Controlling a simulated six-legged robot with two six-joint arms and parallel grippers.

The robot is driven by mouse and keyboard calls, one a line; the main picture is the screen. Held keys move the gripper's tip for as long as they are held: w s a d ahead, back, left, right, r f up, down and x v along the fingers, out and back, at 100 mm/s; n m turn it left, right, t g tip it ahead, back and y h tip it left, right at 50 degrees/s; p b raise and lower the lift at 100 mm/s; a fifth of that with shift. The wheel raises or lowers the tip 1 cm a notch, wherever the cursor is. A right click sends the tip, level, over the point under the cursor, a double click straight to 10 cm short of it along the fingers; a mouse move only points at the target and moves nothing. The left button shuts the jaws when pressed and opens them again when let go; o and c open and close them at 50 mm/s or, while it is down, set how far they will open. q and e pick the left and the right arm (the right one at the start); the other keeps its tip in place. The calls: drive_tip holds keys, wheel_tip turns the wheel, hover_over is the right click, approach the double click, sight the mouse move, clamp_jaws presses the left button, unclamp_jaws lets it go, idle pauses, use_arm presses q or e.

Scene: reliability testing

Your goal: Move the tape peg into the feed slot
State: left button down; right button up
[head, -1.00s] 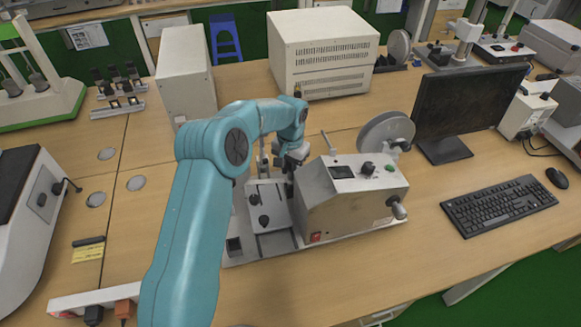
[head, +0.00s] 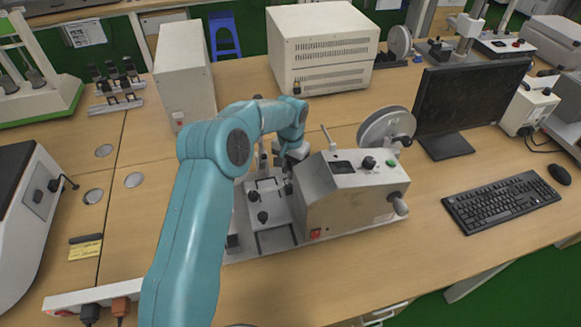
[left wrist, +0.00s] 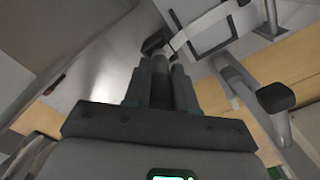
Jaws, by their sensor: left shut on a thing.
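My left gripper (head: 288,172) is at the left side of the grey tester (head: 352,192), over the light plate (head: 270,205) with black knobs. In the left wrist view its two dark fingers (left wrist: 161,85) are close together, shut on a narrow grey piece between them, which I take to be the tape peg (left wrist: 160,68). A dark knob (left wrist: 154,42) shows just beyond the fingertips; I cannot tell whether it belongs to the peg. The feed slot cannot be made out clearly. My right gripper is not in view.
A reel (head: 386,128) stands behind the tester. A monitor (head: 470,108) and keyboard (head: 502,212) are to the right. Two pale cabinets (head: 322,50) (head: 184,75) stand behind. The left wrist view shows a dark-ended lever (left wrist: 274,98) close to the fingers.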

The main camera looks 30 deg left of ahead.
use_arm(q)
drive_tip(key=shift+c, duration=1.4)
unclamp_jaws()
drive_tip(key=shift+r, duration=0.1)
drive_tip(key=shift+r+p, duration=2.15)
drive_tip(key=shift+r, duration=1.3)
drive_tip(key=shift+w, duration=0.1)
